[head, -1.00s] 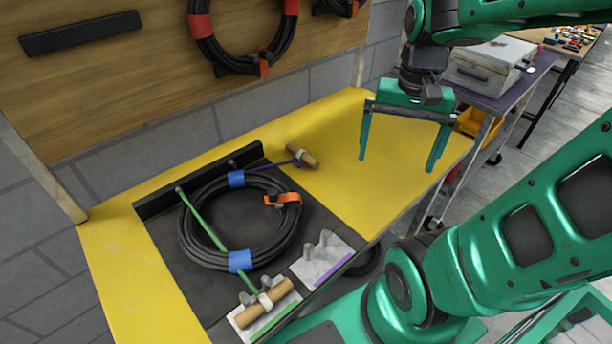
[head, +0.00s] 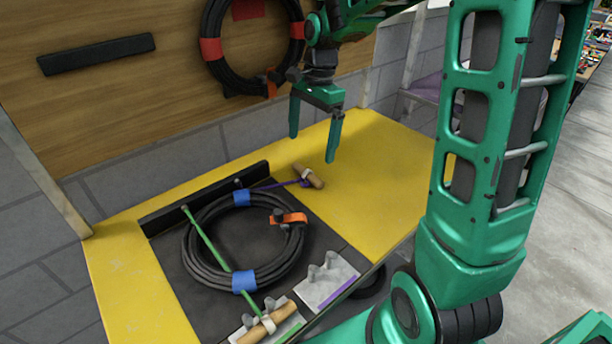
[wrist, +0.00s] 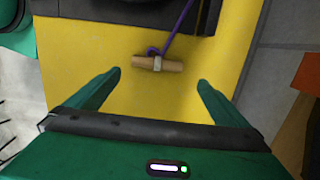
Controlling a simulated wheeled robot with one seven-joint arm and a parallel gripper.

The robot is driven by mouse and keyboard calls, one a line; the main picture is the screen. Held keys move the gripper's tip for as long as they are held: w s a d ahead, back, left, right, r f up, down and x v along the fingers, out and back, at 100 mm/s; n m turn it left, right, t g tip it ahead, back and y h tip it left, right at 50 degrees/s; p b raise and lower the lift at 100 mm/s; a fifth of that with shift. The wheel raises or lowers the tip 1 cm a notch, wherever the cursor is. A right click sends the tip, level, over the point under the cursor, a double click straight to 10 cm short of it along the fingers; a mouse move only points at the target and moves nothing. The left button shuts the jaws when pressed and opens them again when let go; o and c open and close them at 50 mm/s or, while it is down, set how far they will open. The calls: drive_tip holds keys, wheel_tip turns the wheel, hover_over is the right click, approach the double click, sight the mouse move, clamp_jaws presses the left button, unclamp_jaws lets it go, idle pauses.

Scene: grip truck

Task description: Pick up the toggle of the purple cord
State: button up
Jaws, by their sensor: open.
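The purple cord (head: 276,185) runs from the coiled black cable to a wooden toggle (head: 308,176) lying on the yellow surface behind the coil. In the wrist view, the toggle (wrist: 158,63) lies crosswise between the lines of my fingers, with the purple cord (wrist: 174,28) leading away from its middle. My gripper (head: 313,148) is open and empty, above the yellow surface near the toggle. In the wrist view, my gripper (wrist: 158,80) has a finger on each side of the toggle, apart from it.
The black cable coil (head: 197,262) has blue bands and an orange clip (head: 290,218). A green cord (head: 216,245) crosses it to another wooden toggle (head: 268,326) on a white holder. A second holder (head: 325,282) has a purple stripe. A wooden board (head: 100,105) stands behind.

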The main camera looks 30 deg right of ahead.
sight(308, 171)
drive_tip(key=shift+s+a+f, duration=0.15)
drive_tip(key=shift+a+f, duration=0.05)
drive_tip(key=shift+f, duration=1.15)
drive_tip(key=shift+s+a+f, duration=0.1)
drive_tip(key=shift+a+f, duration=0.05)
drive_tip(key=shift+f, duration=1.2)
drive_tip(key=shift+s+a+f, duration=0.15)
drive_tip(key=shift+a+f, duration=0.05)
drive_tip(key=shift+f, duration=1.15)
drive_tip(key=c, duration=0.9)
